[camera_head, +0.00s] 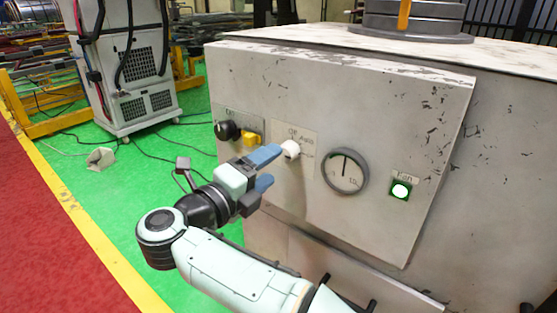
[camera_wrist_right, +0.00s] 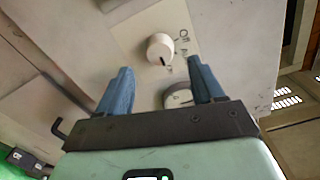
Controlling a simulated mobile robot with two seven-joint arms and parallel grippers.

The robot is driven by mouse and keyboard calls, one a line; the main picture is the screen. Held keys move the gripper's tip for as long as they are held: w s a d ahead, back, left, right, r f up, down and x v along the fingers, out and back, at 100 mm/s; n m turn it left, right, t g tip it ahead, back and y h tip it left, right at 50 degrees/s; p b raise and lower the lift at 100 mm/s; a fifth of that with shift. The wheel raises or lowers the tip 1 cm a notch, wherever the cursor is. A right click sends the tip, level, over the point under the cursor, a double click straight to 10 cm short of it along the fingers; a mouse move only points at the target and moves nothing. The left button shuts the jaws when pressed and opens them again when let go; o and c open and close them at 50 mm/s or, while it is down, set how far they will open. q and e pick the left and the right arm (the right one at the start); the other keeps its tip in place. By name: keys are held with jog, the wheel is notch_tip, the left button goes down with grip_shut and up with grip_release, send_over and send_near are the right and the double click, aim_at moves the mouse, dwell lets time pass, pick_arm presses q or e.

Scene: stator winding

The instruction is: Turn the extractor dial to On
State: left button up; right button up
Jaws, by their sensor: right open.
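A white dial (camera_head: 291,149) sits on the front of the grey cabinet, on a pale plate marked Off and Auto. In the right wrist view the white dial (camera_wrist_right: 160,47) shows a dark pointer mark on its lower edge, turned away from the Off label. My right gripper (camera_head: 272,166) is open, with blue fingers reaching toward the panel. The upper finger overlaps the dial's left edge in the head view. In the wrist view the dial appears just beyond the gap between the fingertips (camera_wrist_right: 160,68); contact cannot be told. My left gripper is not in view.
A black knob (camera_head: 226,131) and a yellow switch (camera_head: 251,139) lie left of the dial. The cabinet (camera_head: 420,110) is worn. Cables cross the green floor (camera_head: 125,185).

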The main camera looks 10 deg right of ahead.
jog(key=v, duration=0.8)
jog(key=shift+s+a, duration=0.15)
jog(key=shift+a, duration=0.05)
